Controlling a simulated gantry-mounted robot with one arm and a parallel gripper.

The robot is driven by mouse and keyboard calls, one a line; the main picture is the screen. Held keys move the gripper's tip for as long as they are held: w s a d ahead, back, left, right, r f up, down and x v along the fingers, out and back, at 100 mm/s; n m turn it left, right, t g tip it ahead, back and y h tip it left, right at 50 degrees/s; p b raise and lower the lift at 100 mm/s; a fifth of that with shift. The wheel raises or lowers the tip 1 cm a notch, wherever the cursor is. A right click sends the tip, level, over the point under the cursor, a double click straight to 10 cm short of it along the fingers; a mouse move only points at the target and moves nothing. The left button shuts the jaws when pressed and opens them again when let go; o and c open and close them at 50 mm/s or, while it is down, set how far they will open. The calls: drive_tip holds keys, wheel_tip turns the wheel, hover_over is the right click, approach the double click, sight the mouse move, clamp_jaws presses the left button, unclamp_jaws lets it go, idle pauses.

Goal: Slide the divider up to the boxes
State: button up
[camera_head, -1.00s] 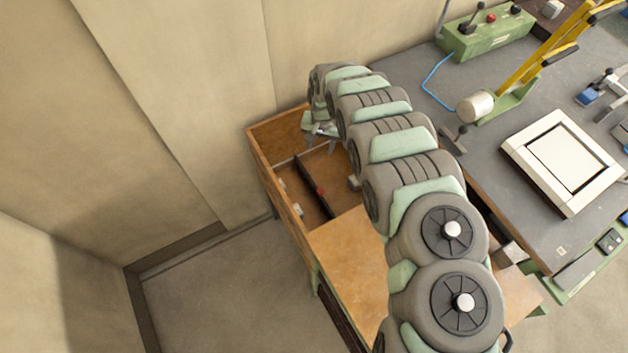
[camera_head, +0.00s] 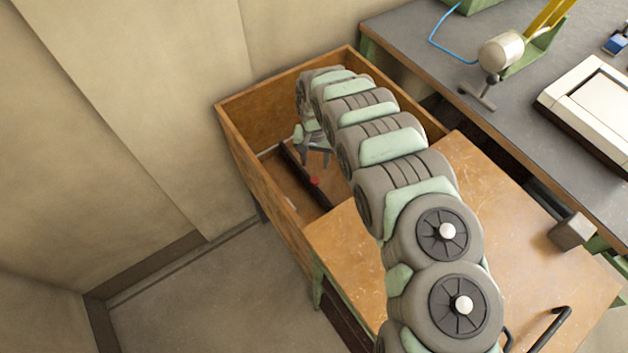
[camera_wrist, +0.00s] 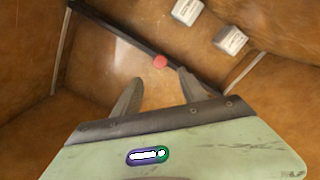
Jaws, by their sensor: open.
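The divider (camera_head: 301,172) is a dark bar with a red knob (camera_head: 314,181), standing across the inside of the open wooden drawer (camera_head: 240,150). In the wrist view the divider (camera_wrist: 115,33) runs diagonally, with its red knob (camera_wrist: 160,62) near the middle. Two small pale boxes, one (camera_wrist: 187,11) at the top and another (camera_wrist: 231,40) to its right, lie beyond the divider, apart from it. My gripper (camera_head: 314,153) is open inside the drawer; in the wrist view my gripper (camera_wrist: 158,90) has its fingers on the side away from the boxes, with the knob between their directions. Contact cannot be told.
Pale strips, one (camera_wrist: 245,72) at the right, run along the drawer's sides. A wooden top (camera_head: 450,215) covers the drawer's near part. The grey workbench (camera_head: 420,35) with a clamp (camera_head: 500,50) stands to the right. The wall is close on the left.

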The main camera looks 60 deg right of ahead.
sight(314, 180)
wheel_tip(314, 180, down, 10)
drive_tip(key=b, duration=0.4)
drive_tip(key=shift+c, duration=0.2)
clamp_jaws()
idle(0.4)
idle(0.9)
